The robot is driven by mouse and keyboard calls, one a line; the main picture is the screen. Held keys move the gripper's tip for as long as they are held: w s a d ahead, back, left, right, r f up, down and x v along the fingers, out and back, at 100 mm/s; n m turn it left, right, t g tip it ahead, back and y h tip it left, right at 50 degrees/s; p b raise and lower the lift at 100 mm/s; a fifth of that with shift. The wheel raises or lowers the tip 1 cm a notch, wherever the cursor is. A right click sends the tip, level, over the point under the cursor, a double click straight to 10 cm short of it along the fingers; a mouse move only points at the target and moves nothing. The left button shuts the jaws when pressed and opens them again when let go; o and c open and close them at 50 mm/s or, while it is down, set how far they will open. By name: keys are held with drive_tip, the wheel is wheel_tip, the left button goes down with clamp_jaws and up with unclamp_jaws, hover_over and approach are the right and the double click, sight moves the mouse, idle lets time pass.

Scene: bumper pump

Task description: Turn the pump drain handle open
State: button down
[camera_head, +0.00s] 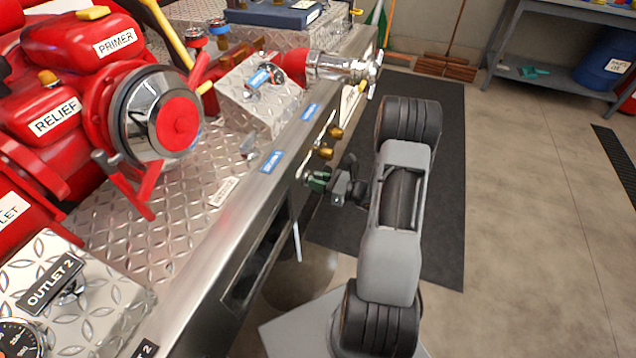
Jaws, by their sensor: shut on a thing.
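My arm stands to the right of the bumper, and the fingertips are small and partly hidden in this view.
Two brass knobs (330,142) stick out just above my gripper. A chrome outlet (343,67) juts over the bumper edge farther back. The red pump (90,80) fills the left. A dark mat (445,215) lies on the floor, with open floor to the right.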

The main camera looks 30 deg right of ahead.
drive_tip(key=shift+n, duration=0.6)
drive_tip(key=c, duration=1.2)
unclamp_jaws()
drive_tip(key=shift+o, duration=0.2)
drive_tip(key=p+v, duration=0.1)
drive_tip(key=v, duration=1.3)
drive_tip(key=shift+w, duration=0.1)
